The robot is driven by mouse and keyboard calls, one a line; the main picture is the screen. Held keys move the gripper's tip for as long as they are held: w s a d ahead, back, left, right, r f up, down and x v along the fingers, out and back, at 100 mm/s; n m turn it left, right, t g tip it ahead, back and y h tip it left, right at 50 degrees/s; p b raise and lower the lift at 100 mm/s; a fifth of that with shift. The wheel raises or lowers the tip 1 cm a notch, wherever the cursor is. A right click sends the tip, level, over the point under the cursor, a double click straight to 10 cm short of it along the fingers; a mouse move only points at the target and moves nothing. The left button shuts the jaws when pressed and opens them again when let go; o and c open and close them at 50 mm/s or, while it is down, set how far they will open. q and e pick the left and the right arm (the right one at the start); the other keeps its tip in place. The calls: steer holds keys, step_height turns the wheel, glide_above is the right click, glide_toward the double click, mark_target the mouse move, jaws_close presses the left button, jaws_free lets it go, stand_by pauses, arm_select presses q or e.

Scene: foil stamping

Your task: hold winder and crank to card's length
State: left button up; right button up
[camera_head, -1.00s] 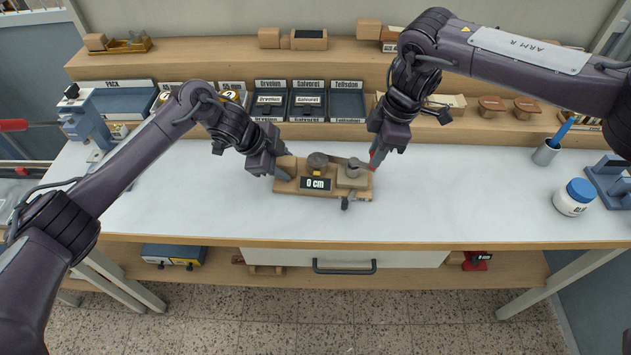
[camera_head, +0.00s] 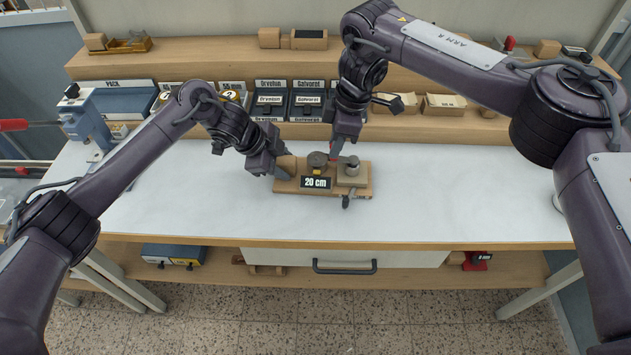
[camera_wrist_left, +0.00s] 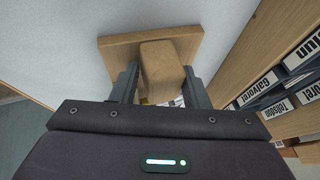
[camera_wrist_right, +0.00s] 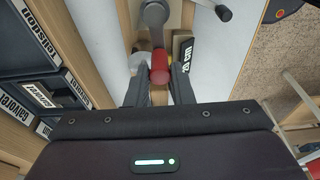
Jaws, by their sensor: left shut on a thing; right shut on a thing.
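The wooden winder (camera_head: 363,192) stands on the white bench top, and its display (camera_head: 316,183) reads 20 cm. My left gripper (camera_head: 279,166) is shut on the wooden block (camera_wrist_left: 160,65) at the winder's left end. My right gripper (camera_head: 334,152) is over the winder's back edge, just right of the spool. The right wrist view shows it shut at the red crank knob (camera_wrist_right: 160,68). The crank arm is mostly hidden in the head view.
Labelled dark bins (camera_head: 269,103) stand on the shelf behind the winder. A blue-grey press (camera_head: 84,124) stands at the bench's left end. My right arm covers the bench's right end. The bench top (camera_head: 450,195) right of the winder is clear.

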steer(key=shift+w+r, duration=0.15)
steer(key=shift+w, duration=0.1)
stand_by(0.7)
steer(key=w+d, duration=0.4)
steer(key=s+d, duration=0.4)
steer(key=d, duration=0.1)
steer(key=shift+s, duration=0.4)
steer(key=shift+d, duration=0.1)
stand_by(0.8)
